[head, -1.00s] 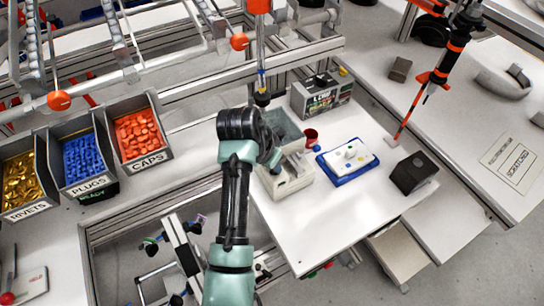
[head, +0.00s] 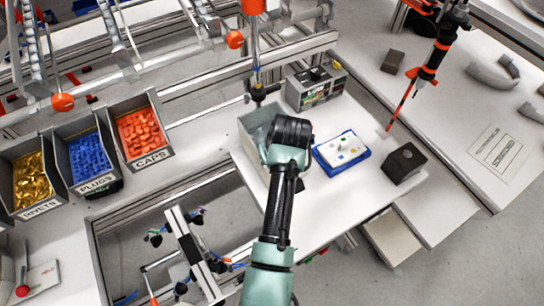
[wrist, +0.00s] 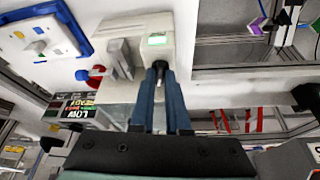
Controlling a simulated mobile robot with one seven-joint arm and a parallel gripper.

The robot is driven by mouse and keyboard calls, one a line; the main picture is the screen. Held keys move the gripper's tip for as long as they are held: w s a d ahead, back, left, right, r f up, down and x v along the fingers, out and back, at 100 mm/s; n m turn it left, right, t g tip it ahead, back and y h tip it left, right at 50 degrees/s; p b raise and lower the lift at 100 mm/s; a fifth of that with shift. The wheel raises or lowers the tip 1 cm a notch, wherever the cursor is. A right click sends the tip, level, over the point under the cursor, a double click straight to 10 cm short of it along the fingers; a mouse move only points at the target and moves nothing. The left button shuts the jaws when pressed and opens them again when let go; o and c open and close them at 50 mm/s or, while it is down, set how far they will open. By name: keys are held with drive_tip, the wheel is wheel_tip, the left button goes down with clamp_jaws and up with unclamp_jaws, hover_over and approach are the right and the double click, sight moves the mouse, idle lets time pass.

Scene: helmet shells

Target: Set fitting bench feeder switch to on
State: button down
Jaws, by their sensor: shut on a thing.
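The bench feeder is a pale box with a grey, open-topped hopper (head: 252,122) in the head view, mostly hidden behind my arm. In the wrist view the feeder's pale body (wrist: 150,25) carries a small lit green panel (wrist: 157,40). A small dark switch lever (wrist: 160,67) stands out just below that panel. My gripper (wrist: 161,80) has its two blue fingers closed around this lever at their tips. Which way the lever is set cannot be told. In the head view my gripper's fingers are hidden behind my wrist.
A blue tray (head: 322,161) with a white plate lies right of the feeder. A dark block (head: 404,163) is near the bench edge. A box with a LOW/READY sign (head: 316,88) stands behind. Bins of caps (head: 152,162), plugs (head: 97,183) and rivets (head: 40,207) are left.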

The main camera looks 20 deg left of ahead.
drive_tip(key=shift+w+n+g+y, duration=0.15)
drive_tip(key=shift+n+g+y, duration=0.2)
drive_tip(key=shift+n, duration=0.75)
drive_tip(key=c, duration=0.9)
unclamp_jaws()
drive_tip(key=shift+d+r, duration=0.1)
drive_tip(key=b+v, duration=0.3)
drive_tip(key=v, duration=1)
